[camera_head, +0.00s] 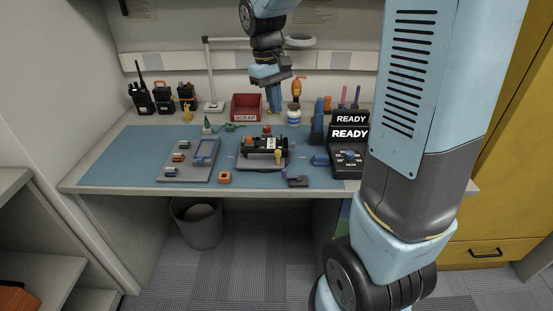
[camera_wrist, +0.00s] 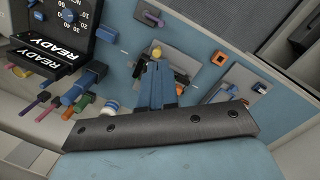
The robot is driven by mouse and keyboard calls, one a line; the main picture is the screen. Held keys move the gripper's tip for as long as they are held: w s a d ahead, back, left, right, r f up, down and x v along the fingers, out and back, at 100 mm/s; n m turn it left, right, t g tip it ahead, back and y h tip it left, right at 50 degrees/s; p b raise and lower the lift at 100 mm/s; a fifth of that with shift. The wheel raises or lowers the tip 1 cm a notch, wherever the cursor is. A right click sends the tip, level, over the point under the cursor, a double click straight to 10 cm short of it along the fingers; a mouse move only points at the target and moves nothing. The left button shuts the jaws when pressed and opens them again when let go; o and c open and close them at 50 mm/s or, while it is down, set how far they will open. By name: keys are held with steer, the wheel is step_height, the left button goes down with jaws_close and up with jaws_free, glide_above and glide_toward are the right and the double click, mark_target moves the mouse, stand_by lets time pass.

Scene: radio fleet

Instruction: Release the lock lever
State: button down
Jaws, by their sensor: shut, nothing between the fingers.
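The grey fixture plate (camera_head: 244,165) lies mid-bench and carries a black device (camera_head: 262,146) with an orange-red knob (camera_head: 267,129). A yellow-tipped part (camera_head: 278,157) stands at its front right and also shows in the wrist view (camera_wrist: 156,52). It may be the lock lever, but I cannot tell for sure. My gripper (camera_head: 275,111) hangs above and behind the device, apart from it, with its blue fingers pointing down. In the wrist view, the closed fingers (camera_wrist: 158,67) are empty and hide much of the device.
A grey tray (camera_head: 202,172) with small parts lies left of the fixture. A red SCRAP bin (camera_head: 246,107) and a lamp (camera_head: 213,106) stand behind. A black READY unit (camera_head: 349,134) stands at right. An orange block (camera_head: 225,177) lies in front.

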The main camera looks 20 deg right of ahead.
steer(key=w+a+f+n+g, duration=0.1)
steer(key=w+a+f+g, duration=0.1)
steer(key=w+f, duration=0.5)
step_height(320, 180, down, 3)
steer(key=shift+a+f+n+g+h, duration=0.1)
steer(key=shift+a+n+g+h, duration=0.3)
steer(key=shift+g, duration=0.1)
steer(key=shift+w, duration=0.1)
steer(key=x, duration=0.9)
steer(key=shift+d+f, duration=0.1)
steer(key=shift+f, duration=0.1)
steer(key=s, duration=0.1)
steer(key=s+d, duration=0.1)
steer(key=shift+s+d+f, duration=0.2)
steer(key=shift+s, duration=0.15)
steer(key=shift+s+d, duration=0.25)
steer(key=shift+s, duration=0.25)
